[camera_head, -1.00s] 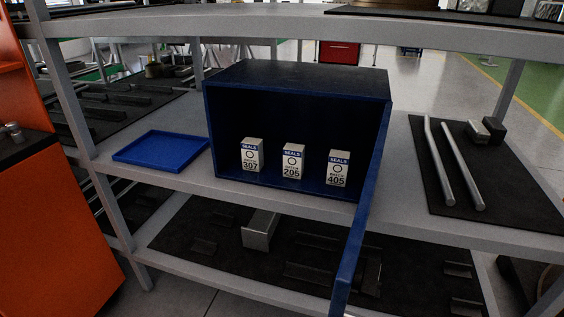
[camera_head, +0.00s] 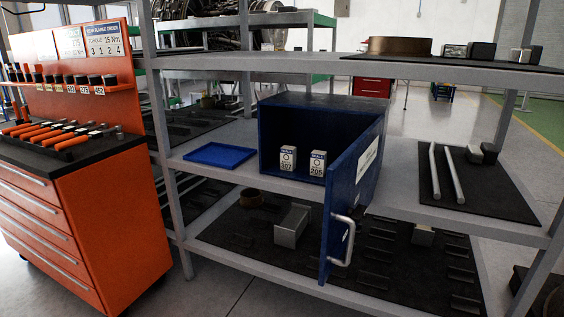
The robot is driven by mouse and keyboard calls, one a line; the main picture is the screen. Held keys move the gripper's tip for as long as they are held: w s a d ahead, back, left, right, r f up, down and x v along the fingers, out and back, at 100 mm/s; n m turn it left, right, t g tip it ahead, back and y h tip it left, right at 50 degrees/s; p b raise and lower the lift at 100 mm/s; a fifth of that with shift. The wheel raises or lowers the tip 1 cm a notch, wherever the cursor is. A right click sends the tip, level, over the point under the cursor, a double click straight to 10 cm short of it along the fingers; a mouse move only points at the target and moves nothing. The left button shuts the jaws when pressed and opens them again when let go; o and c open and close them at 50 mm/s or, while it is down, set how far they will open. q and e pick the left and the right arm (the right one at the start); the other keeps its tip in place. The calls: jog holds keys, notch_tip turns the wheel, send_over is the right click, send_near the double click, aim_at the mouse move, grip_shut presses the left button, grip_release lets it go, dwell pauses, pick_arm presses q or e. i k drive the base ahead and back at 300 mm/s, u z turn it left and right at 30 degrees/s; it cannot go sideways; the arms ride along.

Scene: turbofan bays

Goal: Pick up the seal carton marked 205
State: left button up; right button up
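The seal carton marked 205 (camera_head: 317,164) stands upright inside an open blue cabinet (camera_head: 318,103) on the middle shelf. The cabinet's open door (camera_head: 345,205), with a silver handle, swings out toward me and covers the right part of the inside; the carton marked 405 does not show. Neither of my grippers is in view.
A blue tray (camera_head: 219,155) lies left of the cabinet. Metal rods (camera_head: 447,172) and dark blocks rest on a black mat to the right. An orange tool cart (camera_head: 85,215) stands at the left. The upper shelf (camera_head: 400,68) runs above the cabinet, and shelf posts frame the sides.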

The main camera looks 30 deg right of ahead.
aim_at(318, 164)
jog(key=u, duration=0.4)
jog(key=i, duration=2.05)
jog(key=z, duration=0.95)
jog(key=i, duration=1.15)
jog(key=z, duration=1.4)
jog(key=i, duration=0.2)
